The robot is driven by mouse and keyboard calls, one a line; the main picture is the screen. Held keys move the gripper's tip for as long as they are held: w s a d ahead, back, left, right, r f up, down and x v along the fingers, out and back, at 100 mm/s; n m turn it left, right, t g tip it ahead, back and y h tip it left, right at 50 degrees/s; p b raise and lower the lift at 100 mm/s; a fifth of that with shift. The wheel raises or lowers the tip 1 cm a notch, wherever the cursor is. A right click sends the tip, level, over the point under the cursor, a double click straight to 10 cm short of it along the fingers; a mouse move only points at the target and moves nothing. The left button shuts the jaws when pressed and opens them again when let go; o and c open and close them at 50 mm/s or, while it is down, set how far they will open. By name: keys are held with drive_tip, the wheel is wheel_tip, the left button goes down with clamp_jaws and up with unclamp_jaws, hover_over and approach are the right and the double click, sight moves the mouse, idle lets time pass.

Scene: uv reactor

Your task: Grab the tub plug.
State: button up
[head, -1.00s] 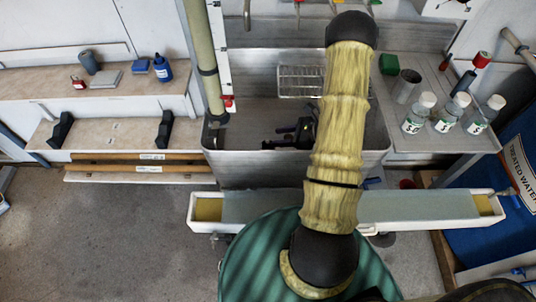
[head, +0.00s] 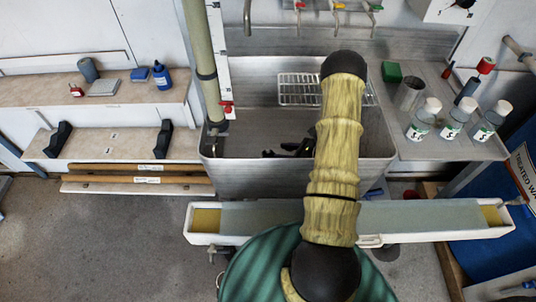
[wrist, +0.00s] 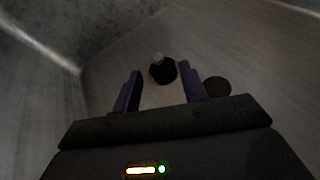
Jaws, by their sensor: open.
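The tub plug (wrist: 163,71) is a small black round piece with a pale grey top, on the tub floor in the wrist view. My gripper (wrist: 162,80) is open and empty, with its two purple fingers apart. The plug shows just beyond the fingertips, between their lines; I cannot tell the height left between them. In the head view my gripper (head: 288,150) is down inside the metal tub (head: 240,175), mostly dark and partly behind my arm. The plug cannot be made out there.
A dark round spot (wrist: 217,87), perhaps the drain, lies right of the plug. Tub walls rise close around my gripper. A wire rack (head: 298,90) sits at the tub's back. Several bottles (head: 453,117) stand on the right ledge. A long white trough (head: 270,215) runs in front.

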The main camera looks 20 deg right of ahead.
sight(272, 151)
drive_tip(key=x, duration=0.5)
drive_tip(key=shift+a, duration=0.2)
drive_tip(key=shift+c, duration=0.4)
clamp_jaws()
